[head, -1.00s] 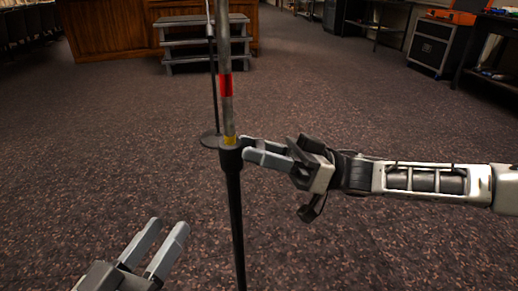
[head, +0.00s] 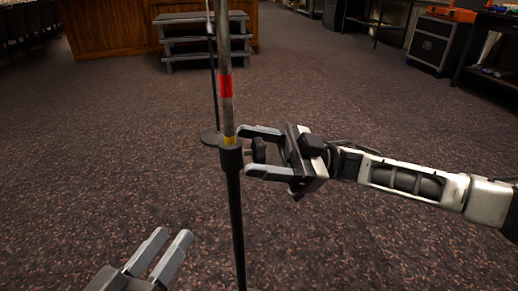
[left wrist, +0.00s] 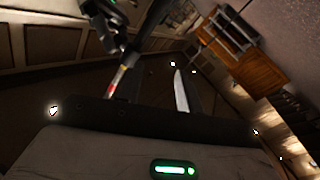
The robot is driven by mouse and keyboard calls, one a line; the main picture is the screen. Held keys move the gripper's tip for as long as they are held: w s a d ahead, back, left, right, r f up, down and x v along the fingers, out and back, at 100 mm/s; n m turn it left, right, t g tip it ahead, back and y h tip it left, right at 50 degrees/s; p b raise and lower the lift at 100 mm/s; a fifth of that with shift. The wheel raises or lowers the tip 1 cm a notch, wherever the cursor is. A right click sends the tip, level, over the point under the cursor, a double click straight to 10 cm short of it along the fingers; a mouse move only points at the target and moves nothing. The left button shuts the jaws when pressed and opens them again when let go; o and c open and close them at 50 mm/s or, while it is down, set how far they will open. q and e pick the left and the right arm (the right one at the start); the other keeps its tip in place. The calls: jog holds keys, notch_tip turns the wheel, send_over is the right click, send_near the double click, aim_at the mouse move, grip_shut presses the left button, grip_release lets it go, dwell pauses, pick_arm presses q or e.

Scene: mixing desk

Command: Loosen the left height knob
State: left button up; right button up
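An upright stand pole with red and yellow bands (head: 226,85) enters a black collar (head: 230,157) on a dark lower tube. A small dark knob (head: 258,150) projects from the collar's right side. My right gripper (head: 247,152) comes in from the right with its fingers apart, one above and one below the knob. Gaps show between knob and fingers. The red-banded pole also shows in the left wrist view (left wrist: 118,80). The knob cannot be made out there.
Grey steps (head: 205,45) and a wooden panel (head: 115,27) are at the back. Carpet around the stand is clear.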

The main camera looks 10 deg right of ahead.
jog(key=shift+d, duration=0.2)
pick_arm(q)
jog(key=shift+s+d+f+n+g+p, duration=0.2)
jog(key=shift+s+f+n+g+p, duration=0.4)
jog(key=shift+f, duration=0.3)
pick_arm(e)
jog(key=v, duration=1.5)
jog(key=shift+d, duration=0.2)
notch_tip(320, 180, up, 6)
jog(key=s+m+t+h+p, duration=0.15)
jog(key=m+h+p, duration=0.4)
jog(key=p, duration=1.05)
pick_arm(q)
jog(key=a+f+g+y, duration=0.1)
jog(key=s+a+f+m+g+y, duration=0.1)
jog(key=a+g+y, duration=0.1)
jog(key=a+f+g+y, duration=0.1)
jog(key=y, duration=0.1)
jog(key=shift+s+a+f+m+g, duration=0.15)
jog(key=shift+s+a+m+g, duration=0.1)
jog(key=shift+m+g, duration=0.15)
pick_arm(e)
jog(key=shift+m+t+y, duration=0.45)
jog(key=shift+m+y, duration=0.1)
jog(key=shift+y, duration=0.1)
jog(key=a, duration=1.4)
jog(key=shift+a+f, duration=0.15)
jog(key=shift+a, duration=0.25)
